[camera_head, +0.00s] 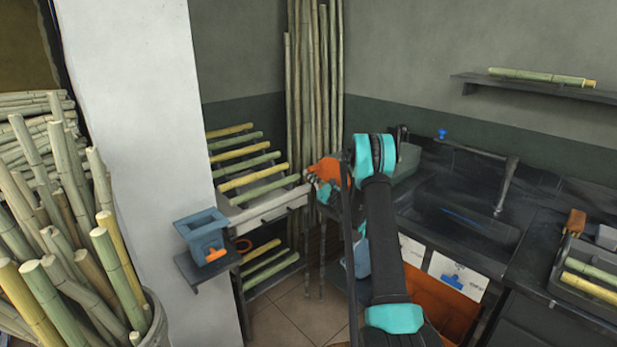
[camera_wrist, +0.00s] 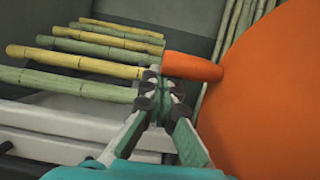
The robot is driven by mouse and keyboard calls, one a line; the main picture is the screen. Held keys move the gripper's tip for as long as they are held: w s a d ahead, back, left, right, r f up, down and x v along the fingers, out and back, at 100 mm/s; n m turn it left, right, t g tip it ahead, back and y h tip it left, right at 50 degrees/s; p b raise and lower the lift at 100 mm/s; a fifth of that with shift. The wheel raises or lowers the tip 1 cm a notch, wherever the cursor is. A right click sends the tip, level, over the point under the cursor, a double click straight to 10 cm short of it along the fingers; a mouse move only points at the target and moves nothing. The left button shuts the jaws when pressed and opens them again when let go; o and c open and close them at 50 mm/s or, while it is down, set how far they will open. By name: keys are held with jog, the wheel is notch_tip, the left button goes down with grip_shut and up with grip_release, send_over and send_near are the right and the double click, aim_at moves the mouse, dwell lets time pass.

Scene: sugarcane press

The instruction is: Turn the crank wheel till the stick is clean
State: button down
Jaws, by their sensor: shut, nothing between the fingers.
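The crank wheel is a large orange disc (camera_wrist: 270,95) filling the right of the wrist view, with an orange peg handle (camera_wrist: 195,67) sticking out to the left. In the head view the orange wheel (camera_head: 326,167) is partly hidden by my arm. My gripper (camera_wrist: 162,88) is shut and empty, its fingertips close by the handle's left end. I cannot tell whether they touch it. In the head view my gripper (camera_head: 318,186) is small, in front of the wheel. Several green and yellow cane sticks (camera_wrist: 75,62) lie left of the handle; I cannot tell which is the task's stick.
A pale press bed or trough (camera_head: 268,207) runs left from the wheel to a blue-grey bin (camera_head: 204,235). A black counter with a sink (camera_head: 455,215) stands to the right. Tall canes (camera_head: 313,70) lean in the corner. A white pillar (camera_head: 135,120) stands at left.

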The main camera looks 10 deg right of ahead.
jog(key=shift+r, duration=0.15)
dwell(0.7)
notch_tip(320, 180, down, 11)
jog(key=s+d, duration=0.2)
jog(key=s+d+r+g+h, duration=0.2)
jog(key=s+d+r+g, duration=0.1)
jog(key=s+d+r, duration=0.3)
jog(key=a+x, duration=0.1)
jog(key=x, duration=1)
jog(key=shift+s+d+r, duration=0.25)
jog(key=shift+s+r, duration=0.1)
jog(key=shift+r, duration=0.4)
jog(key=shift+s+d+r, duration=0.25)
jog(key=shift+s+r, duration=0.1)
jog(key=shift+r, duration=0.4)
jog(key=shift+s+d+r, duration=0.25)
jog(key=shift+s+r, duration=0.05)
jog(key=shift+r, duration=0.45)
